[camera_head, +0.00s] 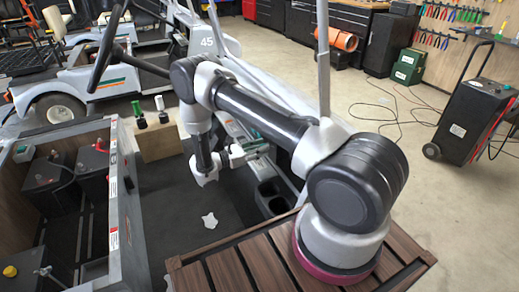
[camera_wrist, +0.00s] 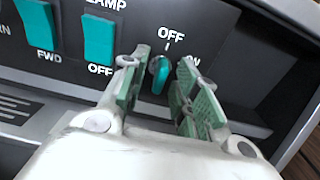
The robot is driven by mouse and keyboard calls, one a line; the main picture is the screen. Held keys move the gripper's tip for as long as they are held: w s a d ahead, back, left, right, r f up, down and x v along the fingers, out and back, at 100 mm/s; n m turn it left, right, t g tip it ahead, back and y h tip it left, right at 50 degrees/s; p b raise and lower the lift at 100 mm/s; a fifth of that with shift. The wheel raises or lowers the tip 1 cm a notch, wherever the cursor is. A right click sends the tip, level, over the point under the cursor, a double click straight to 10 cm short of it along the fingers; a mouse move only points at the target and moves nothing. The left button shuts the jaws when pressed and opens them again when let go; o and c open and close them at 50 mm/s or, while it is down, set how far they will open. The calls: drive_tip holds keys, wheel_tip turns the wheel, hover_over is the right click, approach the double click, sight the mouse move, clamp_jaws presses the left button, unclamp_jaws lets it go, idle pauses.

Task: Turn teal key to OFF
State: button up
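The teal key (camera_wrist: 161,75) sits in a dark panel in the wrist view, its grip close to upright in the picture. A white OFF label (camera_wrist: 171,34) with a short tick is above it. My gripper (camera_wrist: 160,88) is open, one green-padded finger on each side of the key. In the head view my gripper (camera_head: 262,148) is at the cart's dash; the key is not discernible there.
Two teal rocker switches, one marked FWD (camera_wrist: 37,24) and one marked OFF (camera_wrist: 98,38), are left of the key. A dark open recess (camera_wrist: 255,70) is at right. In the head view, cup holders (camera_head: 272,195) are below my gripper and a steering wheel (camera_head: 106,45) is at left.

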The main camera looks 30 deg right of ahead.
drive_tip(key=shift+a, duration=0.15)
drive_tip(key=a, duration=1.1)
drive_tip(key=shift+a, duration=0.4)
drive_tip(key=s+d+f+m+g+y, duration=0.2)
drive_tip(key=s+m+g+y, duration=0.15)
drive_tip(key=s, duration=0.45)
drive_tip(key=s+d+r+m+t+y, duration=0.2)
drive_tip(key=s+r, duration=0.5)
drive_tip(key=r, duration=0.6)
drive_tip(key=s+d+r+m+t+y, duration=0.3)
drive_tip(key=s+r+m+y, duration=0.4)
drive_tip(key=r, duration=0.7)
drive_tip(key=s+d+r+m+t+y, duration=0.3)
drive_tip(key=s+r, duration=0.5)
drive_tip(key=r, duration=0.6)
drive_tip(key=d+m+y, duration=0.1)
drive_tip(key=m+y, duration=0.1)
drive_tip(key=shift+s+d+r+m, duration=0.2)
drive_tip(key=shift+s+m, duration=0.15)
